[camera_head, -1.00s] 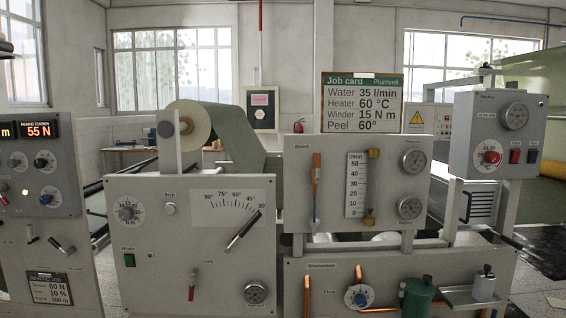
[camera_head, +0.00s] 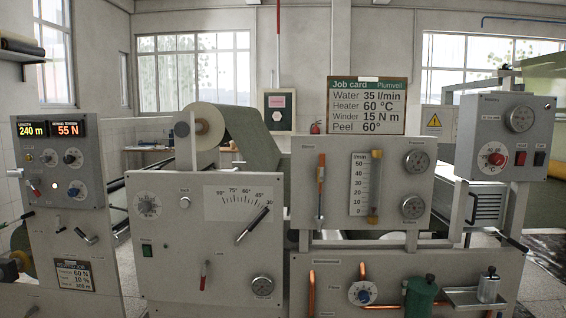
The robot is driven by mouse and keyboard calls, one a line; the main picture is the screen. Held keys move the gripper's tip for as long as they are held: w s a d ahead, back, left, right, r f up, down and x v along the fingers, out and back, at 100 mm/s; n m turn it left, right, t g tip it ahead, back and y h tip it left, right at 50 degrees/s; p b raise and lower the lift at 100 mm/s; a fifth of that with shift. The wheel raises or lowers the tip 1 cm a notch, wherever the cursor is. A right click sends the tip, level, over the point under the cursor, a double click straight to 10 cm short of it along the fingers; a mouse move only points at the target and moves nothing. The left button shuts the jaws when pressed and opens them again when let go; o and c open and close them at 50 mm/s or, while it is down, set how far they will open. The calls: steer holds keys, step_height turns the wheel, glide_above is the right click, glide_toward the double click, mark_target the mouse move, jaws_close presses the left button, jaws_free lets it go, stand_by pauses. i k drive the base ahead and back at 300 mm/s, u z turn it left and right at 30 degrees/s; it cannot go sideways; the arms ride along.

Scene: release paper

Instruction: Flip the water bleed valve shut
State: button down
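My gripper is not in view. An upright slim orange-and-grey fitting (camera_head: 321,185) is on the left of the grey water panel (camera_head: 400,215), under a small label that looks like "Bleed". I cannot tell for sure that it is the bleed valve, or whether it is open or shut. A clear flow gauge (camera_head: 364,184) marked l/min stands to its right. Two round dials are at the panel's right side.
A green canister (camera_head: 419,297) and a small metal shelf (camera_head: 470,299) with a bottle project at the lower right. A peel-angle panel (camera_head: 165,265) stands left of centre. A console with displays (camera_head: 33,131) is at far left. The job card (camera_head: 367,130) reads Water 35 l/min.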

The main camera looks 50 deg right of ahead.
mark_target(322, 154)
steer(key=z, duration=0.65)
steer(key=k, duration=0.15)
steer(key=u, duration=1.7)
steer(key=k, duration=1.3)
steer(key=z, duration=0.55)
steer(key=i, duration=1.55)
steer(key=u, duration=0.05)
